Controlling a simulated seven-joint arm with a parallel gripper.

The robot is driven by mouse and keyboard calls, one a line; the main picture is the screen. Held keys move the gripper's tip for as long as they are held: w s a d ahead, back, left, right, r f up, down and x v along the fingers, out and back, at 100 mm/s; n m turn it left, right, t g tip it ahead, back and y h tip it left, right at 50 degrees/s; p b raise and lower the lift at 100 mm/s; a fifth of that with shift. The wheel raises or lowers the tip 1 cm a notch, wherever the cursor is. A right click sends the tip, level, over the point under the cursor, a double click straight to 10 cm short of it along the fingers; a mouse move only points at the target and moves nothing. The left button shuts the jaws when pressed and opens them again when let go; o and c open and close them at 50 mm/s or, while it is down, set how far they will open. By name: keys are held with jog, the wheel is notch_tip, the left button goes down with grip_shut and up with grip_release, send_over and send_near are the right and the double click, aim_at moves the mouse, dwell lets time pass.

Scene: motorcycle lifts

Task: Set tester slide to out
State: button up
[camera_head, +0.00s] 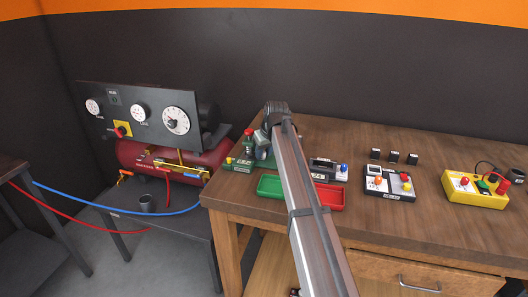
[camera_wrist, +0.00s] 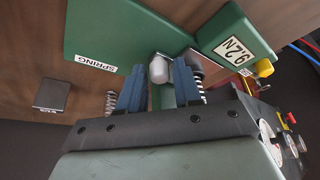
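The green tester shows in the wrist view with a "SPRING" plate (camera_wrist: 110,30) and a raised block reading 9.2N (camera_wrist: 232,45). A pale grey rounded knob (camera_wrist: 158,69), seemingly the slide's handle, stands by a metal strip between them. My gripper (camera_wrist: 157,85) has its blue fingers apart, one on each side of the knob, with narrow gaps apparently visible. Contact and finger depth are unclear. In the head view the tester (camera_head: 240,165) sits at the bench's left end. My arm hides much of it, including the slide and fingertips.
Red tray (camera_head: 329,196) and green tray (camera_head: 269,186) lie in front of the tester. A small device reading 24 (camera_head: 322,173), a white-and-black box (camera_head: 388,182) and a yellow box (camera_head: 474,189) stand to the right. A red compressor (camera_head: 205,160) is left of the bench.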

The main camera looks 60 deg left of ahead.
jog(key=shift+c, duration=0.3)
grip_shut()
jog(key=w+d, duration=0.6)
dwell(0.4)
jog(key=shift+o, duration=0.3)
grip_release()
jog(key=shift+r, duration=0.15)
